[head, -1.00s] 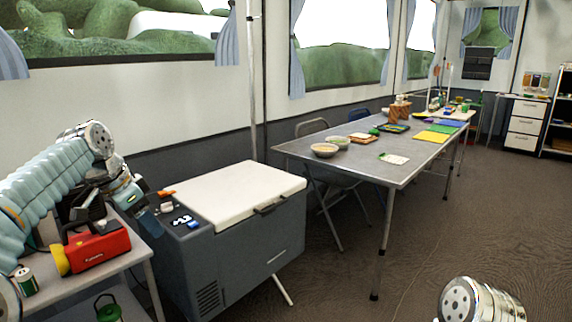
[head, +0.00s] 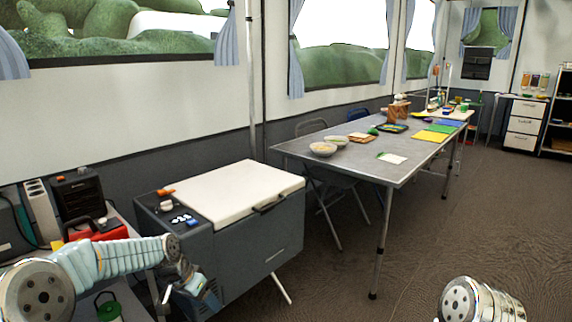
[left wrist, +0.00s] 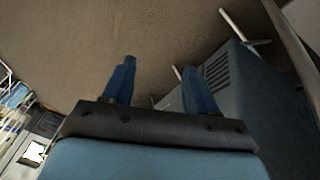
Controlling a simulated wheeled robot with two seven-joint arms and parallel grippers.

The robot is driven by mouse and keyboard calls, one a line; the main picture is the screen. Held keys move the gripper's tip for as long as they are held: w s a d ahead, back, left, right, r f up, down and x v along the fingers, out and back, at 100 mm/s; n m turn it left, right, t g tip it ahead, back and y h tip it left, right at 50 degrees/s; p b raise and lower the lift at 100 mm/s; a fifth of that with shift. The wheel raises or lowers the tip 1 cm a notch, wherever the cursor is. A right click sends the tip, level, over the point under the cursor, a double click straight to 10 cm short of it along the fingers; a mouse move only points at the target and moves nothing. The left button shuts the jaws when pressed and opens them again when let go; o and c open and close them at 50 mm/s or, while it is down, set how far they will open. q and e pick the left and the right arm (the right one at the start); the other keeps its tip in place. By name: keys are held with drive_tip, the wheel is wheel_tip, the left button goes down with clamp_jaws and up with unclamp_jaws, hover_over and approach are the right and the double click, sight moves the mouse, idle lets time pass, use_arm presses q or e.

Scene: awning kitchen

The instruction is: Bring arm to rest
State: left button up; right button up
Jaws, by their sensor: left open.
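My left arm reaches in from the lower left of the head view. My left gripper (head: 198,295) hangs low in front of the grey cooler chest (head: 262,243). In the left wrist view its two blue fingers (left wrist: 158,82) are apart with nothing between them. The chest's vented side (left wrist: 228,70) lies just beyond the right finger there, and brown floor fills the space ahead. Of my right arm only a metal link shows at the bottom right of the head view; its gripper is out of sight.
A side table (head: 128,222) at the left holds a red device (head: 100,230) and a dark box (head: 78,192), partly behind my arm. A long grey table (head: 345,165) with bowls (head: 323,149) and coloured sheets stands beyond the chest. The brown floor (head: 480,220) at the right is clear.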

use_arm(q)
drive_tip(key=s+d+f+n, duration=0.1)
drive_tip(key=s+d+f, duration=0.15)
drive_tip(key=f, duration=0.35)
drive_tip(key=s+d+f+n, duration=0.1)
drive_tip(key=s+d+f, duration=0.15)
drive_tip(key=f, duration=0.35)
drive_tip(key=s+d+f+n, duration=0.1)
drive_tip(key=s+f, duration=0.3)
drive_tip(key=s, duration=0.4)
drive_tip(key=s+d+f+n+g, duration=0.1)
drive_tip(key=s+d+f+n, duration=0.1)
drive_tip(key=s+f, duration=0.3)
drive_tip(key=s+d+f+n, duration=0.1)
drive_tip(key=s+d+f, duration=0.2)
drive_tip(key=s, duration=0.8)
drive_tip(key=shift+s+f+n+g+h, duration=0.2)
drive_tip(key=shift+f+n+g+h, duration=0.2)
drive_tip(key=shift+f, duration=0.5)
